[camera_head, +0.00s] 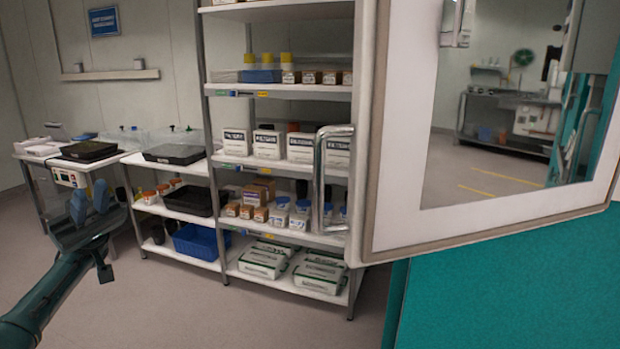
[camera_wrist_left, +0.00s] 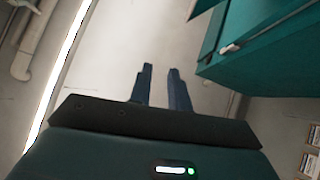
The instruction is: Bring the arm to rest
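My left gripper (camera_head: 90,198) is raised at the left of the head view, with its arm coming in from the lower left. Its two blue fingers stand apart with nothing between them. In the left wrist view the fingers (camera_wrist_left: 160,85) also show a gap, with bare wall or floor behind. The gripper appears well away from the shelves and the door. My right gripper is in neither view.
A white-framed door (camera_head: 400,230) with a window and a metal handle (camera_head: 320,180) stands close at right, beside a teal cabinet (camera_head: 500,285). Shelves (camera_head: 280,90) hold boxes and bottles. A side table (camera_head: 35,155) stands at left. Floor between is clear.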

